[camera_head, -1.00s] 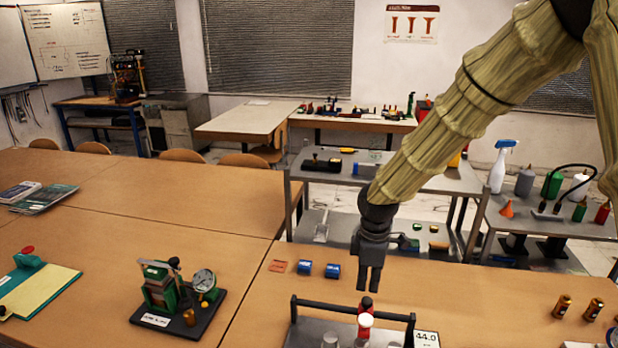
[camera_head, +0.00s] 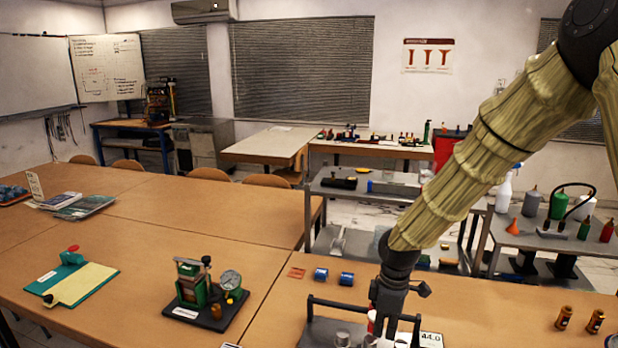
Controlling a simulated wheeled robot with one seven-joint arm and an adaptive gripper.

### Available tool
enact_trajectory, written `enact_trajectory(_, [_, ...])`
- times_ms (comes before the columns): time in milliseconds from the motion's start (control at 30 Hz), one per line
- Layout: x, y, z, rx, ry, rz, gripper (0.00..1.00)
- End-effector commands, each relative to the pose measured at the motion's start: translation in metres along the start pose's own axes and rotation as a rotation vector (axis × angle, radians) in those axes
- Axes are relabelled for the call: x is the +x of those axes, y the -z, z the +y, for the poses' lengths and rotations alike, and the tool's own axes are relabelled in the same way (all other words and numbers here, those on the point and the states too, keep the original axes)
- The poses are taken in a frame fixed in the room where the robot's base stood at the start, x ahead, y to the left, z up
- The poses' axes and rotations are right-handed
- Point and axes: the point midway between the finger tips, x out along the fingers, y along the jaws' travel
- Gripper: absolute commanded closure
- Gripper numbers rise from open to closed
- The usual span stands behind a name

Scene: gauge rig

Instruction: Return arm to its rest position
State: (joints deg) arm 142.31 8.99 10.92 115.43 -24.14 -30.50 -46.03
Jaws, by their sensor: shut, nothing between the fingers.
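My arm, in a yellowish ribbed sleeve, comes down from the upper right in the head view. My dark gripper (camera_head: 386,322) points down at its end, over the grey caddy with a black handle (camera_head: 322,302) at the bottom edge. Its fingers are close together with nothing seen between them. The gripper covers part of the caddy, and the frame's bottom edge cuts the caddy off. A white and red item in the caddy is mostly hidden behind the gripper.
The gauge rig (camera_head: 208,300) stands on the table left of the caddy. Brass cylinders (camera_head: 580,319) stand at right. A clipboard (camera_head: 75,285) lies at far left. Grey carts (camera_head: 555,232) stand beyond the table.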

Motion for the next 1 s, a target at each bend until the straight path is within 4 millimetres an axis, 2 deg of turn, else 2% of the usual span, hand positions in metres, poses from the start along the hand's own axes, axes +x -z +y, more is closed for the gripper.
enact_trajectory(267, [0.056,-0.005,-0.024,0.112,0.03,0.03,1.0])
enact_trajectory(467, [0.114,-0.012,-0.054,0.246,0.061,0.055,1.0])
enact_trajectory(700, [0.203,-0.036,-0.115,0.508,0.095,0.077,1.0])
enact_trajectory(1000, [0.286,-0.084,-0.2,0.841,0.093,0.059,1.0])
